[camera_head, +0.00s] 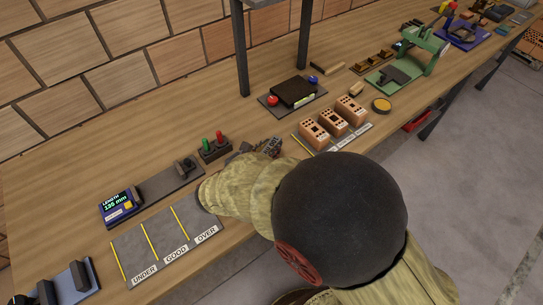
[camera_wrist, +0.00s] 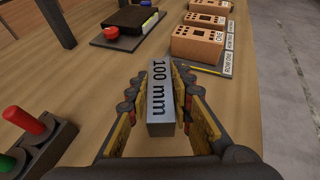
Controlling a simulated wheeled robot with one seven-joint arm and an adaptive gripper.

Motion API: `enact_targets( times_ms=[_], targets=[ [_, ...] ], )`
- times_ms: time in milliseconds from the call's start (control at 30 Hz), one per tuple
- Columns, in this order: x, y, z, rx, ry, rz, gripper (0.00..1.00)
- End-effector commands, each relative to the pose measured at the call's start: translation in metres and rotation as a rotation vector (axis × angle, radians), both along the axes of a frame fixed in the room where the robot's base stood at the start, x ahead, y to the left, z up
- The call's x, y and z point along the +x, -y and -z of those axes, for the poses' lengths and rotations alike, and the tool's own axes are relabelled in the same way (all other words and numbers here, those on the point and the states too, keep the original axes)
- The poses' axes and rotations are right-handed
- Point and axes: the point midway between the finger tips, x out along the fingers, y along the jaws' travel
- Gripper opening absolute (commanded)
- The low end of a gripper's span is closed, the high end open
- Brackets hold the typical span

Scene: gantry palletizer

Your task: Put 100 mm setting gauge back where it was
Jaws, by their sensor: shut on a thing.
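The 100 mm setting gauge (camera_wrist: 160,104) is a grey bar with "100 mm" in black on its face. It shows in the wrist view between the yellow-padded fingers of my gripper (camera_wrist: 161,88), which is shut on it. In the head view my gripper (camera_head: 266,147) is over the bench, just right of the block with red and green knobs; the gauge is hard to make out there. I cannot tell whether the gauge touches the bench.
The red-and-green-knob block (camera_head: 214,150) is close on the left. A mat marked UNDER, GOOD, OVER (camera_head: 165,240) lies nearer the front. Holed bricks (camera_head: 333,122) stand on a labelled mat to the right. A black plate fixture (camera_head: 293,92) with a red knob is behind. Bare bench lies between.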

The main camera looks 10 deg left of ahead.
Motion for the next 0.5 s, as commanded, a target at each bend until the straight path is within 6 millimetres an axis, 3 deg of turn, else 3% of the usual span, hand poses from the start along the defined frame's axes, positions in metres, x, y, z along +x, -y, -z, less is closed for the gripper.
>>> enact_targets(
  times_ms=[167, 367, 500],
  targets=[
    [0.007, 0.004, 0.010, 0.000, 0.002, 0.000, 0.00],
    [0.008, 0.004, 0.039, 0.000, 0.001, -0.001, 0.00],
    [0.008, 0.004, 0.040, 0.002, 0.003, -0.001, 0.00]
  ],
)
